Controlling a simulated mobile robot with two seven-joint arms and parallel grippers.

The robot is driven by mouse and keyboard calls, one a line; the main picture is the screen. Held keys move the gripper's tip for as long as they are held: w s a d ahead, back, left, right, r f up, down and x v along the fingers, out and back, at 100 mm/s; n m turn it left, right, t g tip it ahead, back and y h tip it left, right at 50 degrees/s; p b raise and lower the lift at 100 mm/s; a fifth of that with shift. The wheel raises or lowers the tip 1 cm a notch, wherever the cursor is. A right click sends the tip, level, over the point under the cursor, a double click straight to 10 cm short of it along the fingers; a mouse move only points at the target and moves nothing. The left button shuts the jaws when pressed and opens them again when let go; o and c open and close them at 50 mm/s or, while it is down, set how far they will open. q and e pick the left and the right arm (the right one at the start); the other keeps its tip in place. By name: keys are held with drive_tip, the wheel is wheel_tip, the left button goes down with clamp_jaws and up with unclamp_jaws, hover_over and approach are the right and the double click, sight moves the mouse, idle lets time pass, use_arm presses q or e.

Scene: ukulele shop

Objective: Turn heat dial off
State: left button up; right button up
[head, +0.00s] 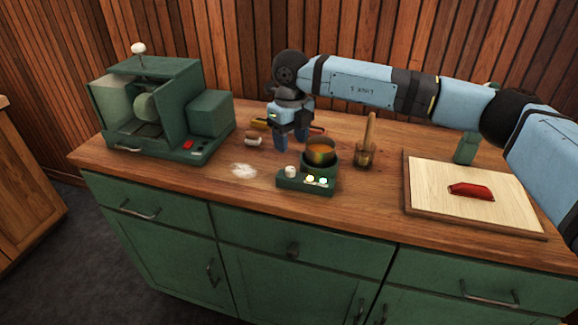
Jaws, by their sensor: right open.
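A small green heater box (304,187) stands near the front of the wooden counter. A cream heat dial (291,171) sits on its left part, and two lights (316,180) glow on its right part. A pot (321,158) with amber contents sits at the back of the heater. My right gripper (291,139) points down behind and to the left of the pot, apart from the dial. It is open, and I see nothing held in it. The dial's exact setting is too small to read. My left gripper is not in view.
A green machine (185,92) stands at the back left. White powder (243,171) lies left of the heater, and a small roll (253,140) behind it. A jar with a wooden handle (366,153) stands right of the pot. A board (430,195) bears a red piece (471,191).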

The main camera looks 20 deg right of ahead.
sight(290, 168)
wheel_tip(290, 168, down, 9)
drive_tip(key=shift+r, duration=0.2)
drive_tip(key=c, duration=0.9)
